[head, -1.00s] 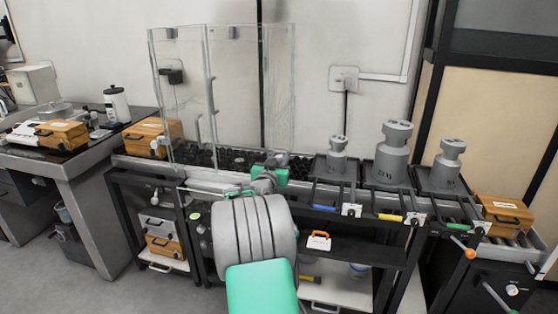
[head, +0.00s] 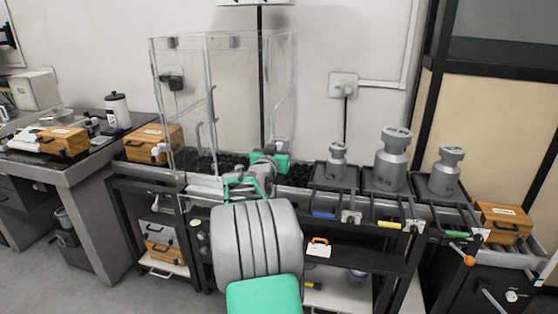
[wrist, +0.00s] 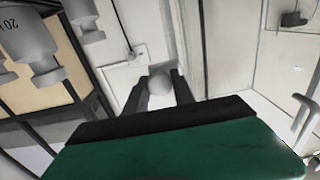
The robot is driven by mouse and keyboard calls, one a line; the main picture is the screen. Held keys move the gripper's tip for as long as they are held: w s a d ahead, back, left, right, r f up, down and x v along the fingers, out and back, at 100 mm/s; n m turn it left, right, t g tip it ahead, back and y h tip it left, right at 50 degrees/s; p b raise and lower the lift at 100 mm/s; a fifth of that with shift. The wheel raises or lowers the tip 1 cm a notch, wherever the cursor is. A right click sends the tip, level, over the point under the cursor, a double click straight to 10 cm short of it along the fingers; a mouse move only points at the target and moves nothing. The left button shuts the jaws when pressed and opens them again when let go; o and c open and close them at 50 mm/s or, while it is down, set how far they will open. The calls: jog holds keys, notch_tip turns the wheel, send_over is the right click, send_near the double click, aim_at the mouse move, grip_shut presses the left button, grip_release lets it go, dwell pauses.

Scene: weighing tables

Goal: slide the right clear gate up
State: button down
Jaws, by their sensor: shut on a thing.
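The right clear gate (head: 284,80) is the see-through panel on the right side of the clear enclosure, at the centre left of the head view. My gripper (head: 272,160) is at the lower part of this side, above the front table edge. In the wrist view, the fingers of my gripper (wrist: 158,92) are shut on a pale round grip (wrist: 159,82), which I take for the gate's handle. My own arm hides the lower front of the enclosure and where the gate's bottom edge sits.
Grey weights (head: 393,160) stand on dark trays right of the enclosure. A wooden case (head: 505,223) stands at the far right, another (head: 152,142) left of the enclosure. The front panel has its own handle (head: 213,103). A wall outlet (head: 343,86) is behind.

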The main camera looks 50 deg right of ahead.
notch_tip(320, 180, up, 18)
jog(key=p, duration=0.4)
jog(key=shift+r, duration=0.15)
jog(key=shift+r, duration=0.1)
jog(key=c, duration=1.4)
grip_release()
jog(key=shift+o, duration=0.2)
jog(key=shift+f, duration=0.2)
jog(key=b+v, duration=0.1)
jog(key=v, duration=0.6)
jog(key=shift+s+a, duration=0.2)
jog(key=shift+a, duration=0.2)
